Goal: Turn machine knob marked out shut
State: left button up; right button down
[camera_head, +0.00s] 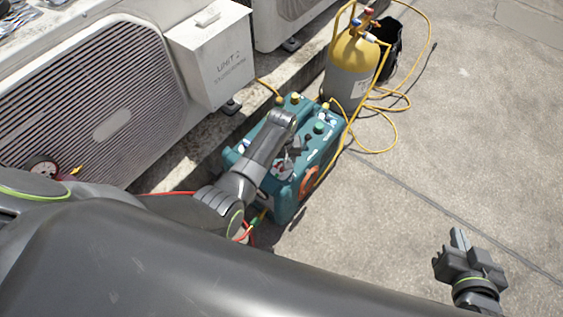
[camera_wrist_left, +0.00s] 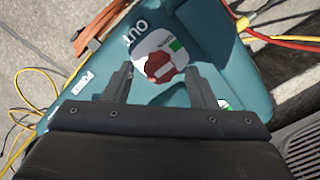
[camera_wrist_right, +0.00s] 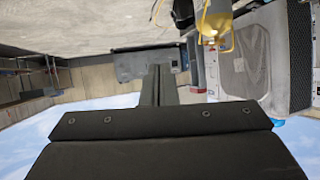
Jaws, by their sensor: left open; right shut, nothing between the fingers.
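The teal machine (camera_head: 284,205) stands on the ground by the condensers. In the head view my left gripper (camera_head: 289,158) is over the machine and partly hides the dial. My right gripper (camera_head: 458,238) is shut and empty, away over bare ground.
A yellow-topped grey cylinder (camera_head: 352,70) with yellow hoses (camera_head: 397,147) stands behind the machine. Condenser units (camera_head: 95,100) and a white box (camera_head: 210,55) line the left. An orange hose coil (camera_head: 309,181) hangs at the machine's side. The ground at right is clear.

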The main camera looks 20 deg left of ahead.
pick_arm(q)
jog(key=shift+f, duration=0.25)
pick_arm(e)
jog(key=shift+w+d+r+t, duration=0.1)
jog(key=shift+w+r+t, duration=0.2)
jog(key=shift+r, duration=0.15)
jog(key=shift+w+r+t, duration=0.2)
jog(key=shift+r+t, duration=0.1)
jog(key=shift+r, duration=0.15)
